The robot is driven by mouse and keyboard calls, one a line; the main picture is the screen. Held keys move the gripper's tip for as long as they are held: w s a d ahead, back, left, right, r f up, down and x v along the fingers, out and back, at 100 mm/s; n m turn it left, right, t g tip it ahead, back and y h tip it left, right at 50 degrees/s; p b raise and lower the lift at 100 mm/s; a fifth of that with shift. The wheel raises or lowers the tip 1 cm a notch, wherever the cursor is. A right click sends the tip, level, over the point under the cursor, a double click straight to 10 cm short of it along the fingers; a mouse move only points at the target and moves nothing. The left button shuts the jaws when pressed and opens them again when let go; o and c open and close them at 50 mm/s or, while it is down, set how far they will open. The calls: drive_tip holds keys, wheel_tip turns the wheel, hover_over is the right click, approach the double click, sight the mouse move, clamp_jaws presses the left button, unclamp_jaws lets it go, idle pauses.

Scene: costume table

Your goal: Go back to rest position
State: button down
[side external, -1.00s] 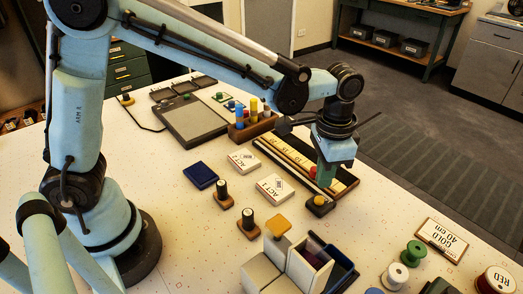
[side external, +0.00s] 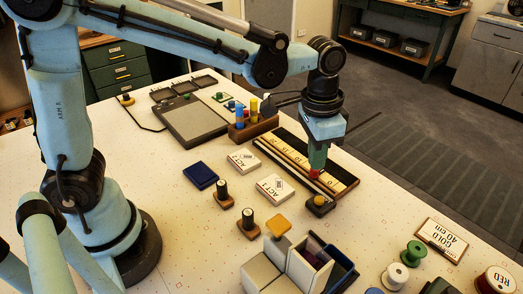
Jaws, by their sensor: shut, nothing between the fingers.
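My gripper (side external: 317,160) points down over the long ruler tray (side external: 345,178) at the right middle of the table. Its fingers look closed with nothing held. A small red piece (side external: 314,174) shows right below the fingertips, by the ruler; I cannot tell whether they touch it.
Two white ACT cards (side external: 274,188) lie left of the tray. A wooden rack with coloured pegs (side external: 252,125) stands behind. Grey boxes (side external: 262,272), spools (side external: 396,275) and a GOLD sign (side external: 440,240) are in front.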

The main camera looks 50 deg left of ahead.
drive_tip(key=s+a+r+n+t, duration=0.1)
drive_tip(key=s+a+n+t, duration=0.1)
drive_tip(key=a, duration=0.5)
drive_tip(key=s+a+r+n+t, duration=0.1)
drive_tip(key=s+a+n+t, duration=0.2)
drive_tip(key=s+a, duration=0.3)
drive_tip(key=shift+s+a+r+t, duration=0.15)
drive_tip(key=shift+s+a+t, duration=0.25)
drive_tip(key=shift+t, duration=0.3)
drive_tip(key=shift+w, duration=0.1)
